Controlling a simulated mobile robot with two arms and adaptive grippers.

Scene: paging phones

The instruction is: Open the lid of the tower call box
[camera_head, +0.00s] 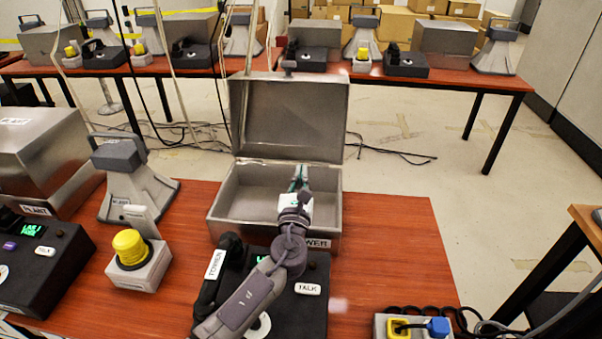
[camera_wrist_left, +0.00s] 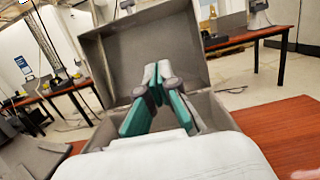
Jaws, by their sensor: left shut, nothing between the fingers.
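The tower call box (camera_head: 222,212) is a grey metal box on the red-brown table, with part of its front label showing. Its lid (camera_head: 290,117) stands raised at the back, tilted slightly backward, and the inside looks empty. The lid also fills the upper middle of the left wrist view (camera_wrist_left: 150,62). My left gripper (camera_head: 299,172) is over the open box, with its green fingers together and nothing between them. The fingers show in the left wrist view (camera_wrist_left: 158,78) in front of the raised lid. My right gripper is in neither view.
A black phone with a handset (camera_head: 212,285) sits in front of the box, partly under my left arm. A yellow button unit (camera_head: 131,250) and a grey horn speaker (camera_head: 135,185) stand to the left. The table right of the box is clear. Another closed box (camera_head: 45,150) is at far left.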

